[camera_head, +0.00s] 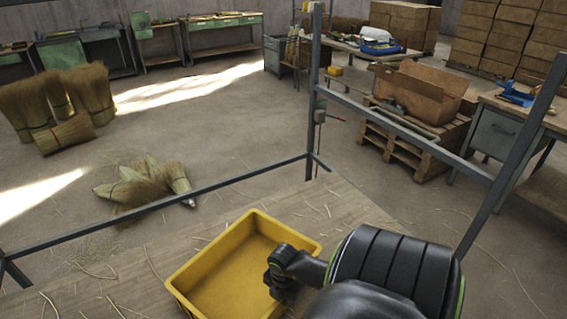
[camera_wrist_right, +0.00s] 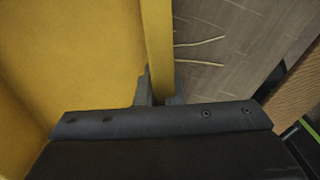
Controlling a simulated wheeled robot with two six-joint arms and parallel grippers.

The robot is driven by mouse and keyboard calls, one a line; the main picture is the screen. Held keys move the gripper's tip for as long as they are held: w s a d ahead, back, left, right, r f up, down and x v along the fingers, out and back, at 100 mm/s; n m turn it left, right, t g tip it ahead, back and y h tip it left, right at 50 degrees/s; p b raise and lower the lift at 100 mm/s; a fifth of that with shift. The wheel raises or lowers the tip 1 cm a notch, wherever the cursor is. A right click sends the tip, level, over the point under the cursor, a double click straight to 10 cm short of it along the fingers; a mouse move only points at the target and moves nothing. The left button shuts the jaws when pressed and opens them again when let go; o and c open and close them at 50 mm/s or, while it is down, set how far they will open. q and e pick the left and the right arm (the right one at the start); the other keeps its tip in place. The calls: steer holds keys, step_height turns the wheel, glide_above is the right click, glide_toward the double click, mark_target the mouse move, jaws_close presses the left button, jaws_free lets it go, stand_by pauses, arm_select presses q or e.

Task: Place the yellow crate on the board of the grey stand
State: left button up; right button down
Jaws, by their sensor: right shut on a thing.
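The yellow crate (camera_head: 238,258) is empty and upright at the bottom middle of the head view, over the wooden board (camera_head: 335,205) of the grey stand (camera_head: 160,205). I cannot tell whether its base touches the board. My right gripper (camera_head: 280,281) is at the crate's right wall. In the right wrist view the crate (camera_wrist_right: 75,65) fills the left side, and its wall runs between the fingers of my right gripper (camera_wrist_right: 160,97), which is shut on it. The board (camera_wrist_right: 215,60) shows beyond the wall. My left gripper is not in view.
Straw bits lie on the board around the crate. Grey posts and rails of the stand rise at the board's edges. Straw bundles (camera_head: 150,182) lie on the floor beyond. A pallet (camera_head: 400,143) with a cardboard box (camera_head: 415,95) stands at the back right.

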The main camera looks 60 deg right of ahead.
steer(key=shift+w, duration=0.1)
steer(key=c, duration=2)
jaws_free()
steer(key=shift+f, duration=0.1)
steer(key=o, duration=0.4)
steer(key=shift+o, duration=0.2)
step_height(320, 180, up, 12)
steer(key=shift+r, duration=0.15)
steer(key=shift+s, duration=0.25)
